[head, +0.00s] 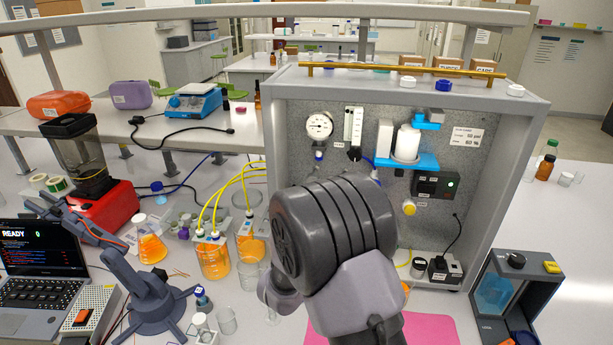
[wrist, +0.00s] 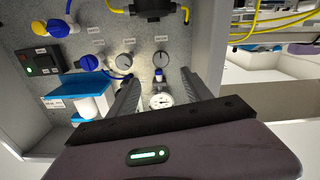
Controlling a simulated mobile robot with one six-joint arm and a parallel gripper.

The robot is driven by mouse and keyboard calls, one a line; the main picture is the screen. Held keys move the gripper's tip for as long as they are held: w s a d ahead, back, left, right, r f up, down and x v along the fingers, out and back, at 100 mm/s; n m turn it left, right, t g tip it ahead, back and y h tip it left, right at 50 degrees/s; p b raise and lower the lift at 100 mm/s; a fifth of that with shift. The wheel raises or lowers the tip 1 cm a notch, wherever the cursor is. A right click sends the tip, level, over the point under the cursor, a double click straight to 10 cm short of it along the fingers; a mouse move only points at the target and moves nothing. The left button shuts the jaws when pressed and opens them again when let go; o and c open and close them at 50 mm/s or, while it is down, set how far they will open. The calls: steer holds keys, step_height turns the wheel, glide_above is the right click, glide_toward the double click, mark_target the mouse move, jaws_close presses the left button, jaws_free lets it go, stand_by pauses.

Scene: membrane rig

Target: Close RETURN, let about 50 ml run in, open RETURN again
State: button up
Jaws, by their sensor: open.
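The grey rig panel (head: 290,150) stands in a frame at the centre right; my arm hides its lower middle in the head view. In the wrist view the panel appears upside down, with two grey knobs (wrist: 125,61) (wrist: 160,60), a yellow knob (wrist: 38,28) and a blue knob (wrist: 57,28). Their labels are too small to read, so I cannot tell which is RETURN. My gripper (wrist: 159,78) is open and empty, its fingers pointing at the panel around the pressure gauge (wrist: 161,100), near the right grey knob. Beakers of orange liquid (head: 214,262) (head: 250,247) stand left of the rig.
Yellow tubes (head: 222,182) run from the beakers towards the rig. A laptop (head: 42,268), a red device (head: 102,207) and an orange-filled flask (head: 150,246) are at the left. Empty glassware (head: 227,321) stands at the front. A pink mat (head: 437,329) lies before the rig.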

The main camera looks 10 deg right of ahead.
mark_target(314, 176)
steer(key=p+x, duration=0.1)
steer(key=x, duration=1.2)
steer(key=shift+w, duration=0.35)
steer(key=shift+f, duration=0.1)
jaws_close()
